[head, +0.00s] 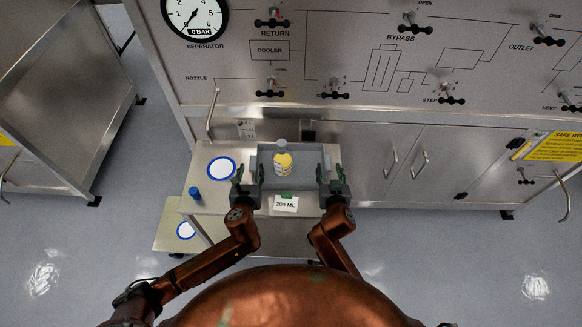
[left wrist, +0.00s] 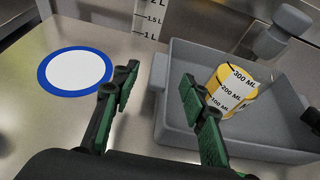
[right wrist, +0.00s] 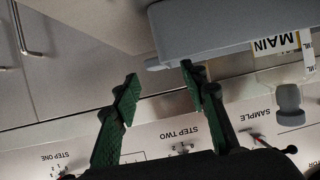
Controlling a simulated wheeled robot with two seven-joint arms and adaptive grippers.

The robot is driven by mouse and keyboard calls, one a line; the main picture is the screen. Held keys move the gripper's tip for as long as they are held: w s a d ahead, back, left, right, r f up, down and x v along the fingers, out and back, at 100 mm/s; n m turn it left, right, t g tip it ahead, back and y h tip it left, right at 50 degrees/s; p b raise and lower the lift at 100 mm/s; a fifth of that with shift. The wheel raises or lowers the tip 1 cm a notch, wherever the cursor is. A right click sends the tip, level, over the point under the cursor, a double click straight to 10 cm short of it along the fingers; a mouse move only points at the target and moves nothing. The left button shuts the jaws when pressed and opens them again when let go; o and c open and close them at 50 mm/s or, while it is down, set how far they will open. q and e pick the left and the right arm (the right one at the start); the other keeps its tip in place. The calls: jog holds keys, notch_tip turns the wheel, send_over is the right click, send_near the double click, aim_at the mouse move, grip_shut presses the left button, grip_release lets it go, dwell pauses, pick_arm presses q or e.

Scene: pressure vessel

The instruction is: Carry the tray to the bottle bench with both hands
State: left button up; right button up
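The grey tray (head: 311,158) sits on a steel bench top (head: 207,160) in front of the panel. Whether either touches the tray is unclear. I cannot identify the bottle bench.
A blue-ringed white disc (head: 221,168) and a small blue-capped item (head: 194,193) are left of the tray. A "200 ML" card (head: 286,203) is at the front. A steel table (head: 62,100) stands at far left. Open floor lies left and right.

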aim_at(253, 163)
pick_arm(q)
jog(key=shift+x, duration=2.7)
pick_arm(e)
jog(key=shift+x, duration=2.7)
jog(key=shift+d, duration=0.1)
pick_arm(q)
grip_shut()
pick_arm(e)
jog(key=shift+f, duration=0.1)
grip_shut()
